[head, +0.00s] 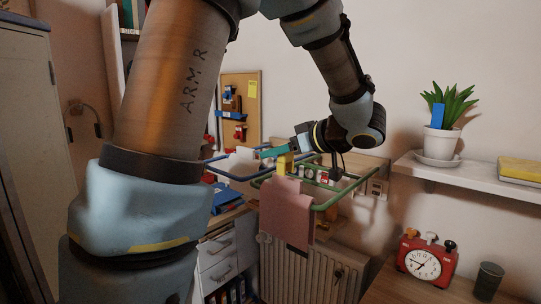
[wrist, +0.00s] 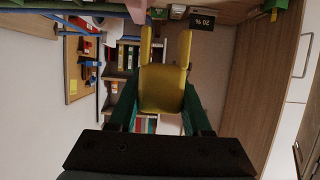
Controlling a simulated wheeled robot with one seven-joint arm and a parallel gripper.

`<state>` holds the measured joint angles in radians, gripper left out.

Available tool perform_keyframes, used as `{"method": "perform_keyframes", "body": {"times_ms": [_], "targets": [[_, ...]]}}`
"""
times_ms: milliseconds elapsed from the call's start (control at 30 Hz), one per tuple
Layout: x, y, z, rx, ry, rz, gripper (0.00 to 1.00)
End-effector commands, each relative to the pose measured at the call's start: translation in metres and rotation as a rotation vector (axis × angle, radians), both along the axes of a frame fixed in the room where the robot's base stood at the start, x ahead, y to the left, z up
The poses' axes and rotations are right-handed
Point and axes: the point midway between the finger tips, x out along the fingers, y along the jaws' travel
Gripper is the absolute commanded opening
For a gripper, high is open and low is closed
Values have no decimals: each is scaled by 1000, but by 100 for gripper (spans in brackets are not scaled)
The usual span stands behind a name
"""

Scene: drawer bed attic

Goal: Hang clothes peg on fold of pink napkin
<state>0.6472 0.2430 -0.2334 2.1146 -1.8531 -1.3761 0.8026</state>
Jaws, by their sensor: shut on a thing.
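The pink napkin (head: 287,212) hangs folded over a rail of the green rack (head: 328,204) in the head view. My gripper (head: 275,152), with teal fingers, is just above the napkin's top fold. It is shut on a yellow clothes peg (head: 284,164), whose lower end is close to the fold. In the wrist view the peg (wrist: 162,90) sits between my green fingertips, its two prongs pointing away from me with a gap between them. A strip of pink shows at the top edge, left of the prongs. I cannot tell whether the peg touches the napkin.
A blue rail (head: 232,176) is left of the green rack. A radiator (head: 305,270) stands below. A shelf (head: 480,182) with a potted plant (head: 441,140) is at right, above a red alarm clock (head: 427,264) and a dark cup (head: 488,280).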

Motion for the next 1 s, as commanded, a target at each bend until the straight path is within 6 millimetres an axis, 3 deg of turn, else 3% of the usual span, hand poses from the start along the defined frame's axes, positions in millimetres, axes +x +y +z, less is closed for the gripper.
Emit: {"method": "perform_keyframes", "body": {"times_ms": [400, 1000], "targets": [[22, -24, -1, -1, -1, 0, 0], [21, -23, -41, 2, 0, 1, 0]]}}
